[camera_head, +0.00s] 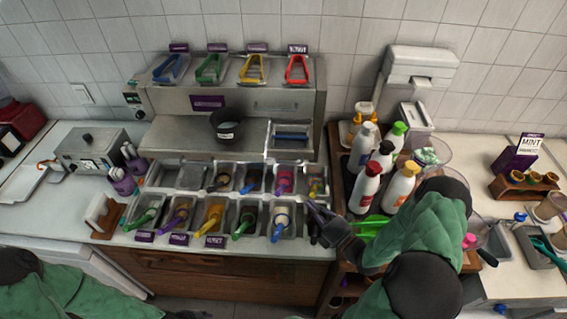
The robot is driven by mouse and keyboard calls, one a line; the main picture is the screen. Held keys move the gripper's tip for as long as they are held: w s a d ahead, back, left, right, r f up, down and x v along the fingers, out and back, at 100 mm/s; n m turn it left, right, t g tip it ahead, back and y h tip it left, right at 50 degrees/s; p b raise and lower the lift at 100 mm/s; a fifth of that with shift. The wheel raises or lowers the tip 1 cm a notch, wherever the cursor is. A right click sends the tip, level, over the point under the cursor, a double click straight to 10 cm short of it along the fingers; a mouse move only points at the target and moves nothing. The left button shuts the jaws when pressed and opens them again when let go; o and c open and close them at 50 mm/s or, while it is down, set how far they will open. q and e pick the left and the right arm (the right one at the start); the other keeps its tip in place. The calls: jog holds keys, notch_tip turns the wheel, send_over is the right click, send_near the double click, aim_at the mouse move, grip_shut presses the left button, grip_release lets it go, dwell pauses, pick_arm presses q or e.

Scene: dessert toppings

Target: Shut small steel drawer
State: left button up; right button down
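The small steel drawer (291,152) appears pulled out from the right part of the steel counter unit (180,137). A dark blue item (291,136) shows inside it. My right gripper (314,214) is dark and sits below and right of the drawer, beside the right end of the topping trays. It is apart from the drawer. Its fingers blend with dark things behind them, so I cannot tell how far apart they are. My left arm (50,290) shows at the bottom left, and its gripper is out of view.
Topping trays (160,202) with colored scoops stand in front of the drawer. A wooden crate of sauce bottles (365,188) stands right of it, close to my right arm. A black bowl (227,124) sits left of the drawer.

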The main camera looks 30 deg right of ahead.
pick_arm(q)
jog(key=shift+w+r+p, duration=0.3)
jog(key=shift+r+p, duration=0.6)
jog(key=shift+r, duration=0.05)
pick_arm(e)
jog(key=d+x, duration=0.3)
jog(key=x, duration=1)
jog(key=shift+w+r, duration=0.2)
jog(key=shift+w, duration=0.3)
pick_arm(q)
jog(key=shift+f, duration=0.15)
pick_arm(e)
jog(key=shift+w, duration=0.1)
